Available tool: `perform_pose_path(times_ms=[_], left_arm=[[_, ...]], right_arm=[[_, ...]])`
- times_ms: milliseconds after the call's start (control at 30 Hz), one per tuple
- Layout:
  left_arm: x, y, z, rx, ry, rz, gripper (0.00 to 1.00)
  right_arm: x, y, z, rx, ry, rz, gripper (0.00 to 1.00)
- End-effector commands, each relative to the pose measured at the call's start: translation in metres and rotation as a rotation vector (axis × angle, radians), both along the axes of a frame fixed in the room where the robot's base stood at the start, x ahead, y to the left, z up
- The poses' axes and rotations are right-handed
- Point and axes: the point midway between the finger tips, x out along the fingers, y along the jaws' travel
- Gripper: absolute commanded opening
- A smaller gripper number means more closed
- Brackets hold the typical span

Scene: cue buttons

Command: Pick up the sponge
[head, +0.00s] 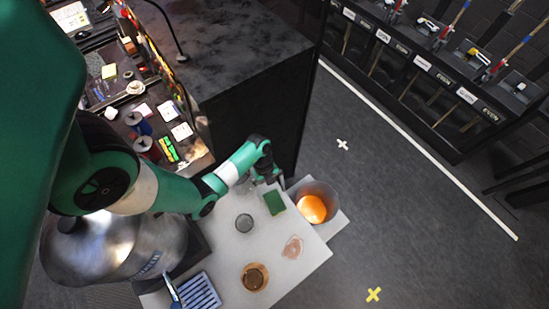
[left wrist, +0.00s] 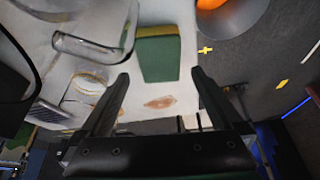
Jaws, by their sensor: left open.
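The sponge (head: 274,202) is a green block lying on the white table, near its right edge in the head view. In the left wrist view the sponge (left wrist: 158,57) shows green with a yellow strip along its far end. My left gripper (head: 268,180) is just above and behind the sponge in the head view. In the left wrist view my left gripper (left wrist: 160,76) is open, its two fingers apart on either side of the sponge's near end, with nothing between them held. My right gripper is not in view.
A clear glass (head: 244,223) stands left of the sponge. A metal bucket with an orange inside (head: 312,208) is to the right. A brown-filled glass (head: 254,277), a pinkish patch (head: 292,247) and a blue rack (head: 199,291) are on the white table (head: 230,255).

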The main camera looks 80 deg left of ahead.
Motion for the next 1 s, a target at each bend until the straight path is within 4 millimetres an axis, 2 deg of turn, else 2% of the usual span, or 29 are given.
perform_pose_path(times_ms=[133,333,433,1000], left_arm=[[0.0,-0.002,-0.005,0.0,0.0,-0.001,1.0],[0.003,-0.018,-0.036,-0.002,0.001,-0.004,1.0],[0.004,-0.022,-0.046,-0.001,0.0,-0.002,1.0],[0.005,-0.023,-0.049,0.0,0.0,-0.001,1.0]], right_arm=[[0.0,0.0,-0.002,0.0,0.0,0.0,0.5],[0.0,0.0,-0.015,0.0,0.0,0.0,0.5],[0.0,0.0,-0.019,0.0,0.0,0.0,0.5],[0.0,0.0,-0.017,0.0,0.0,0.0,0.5]])
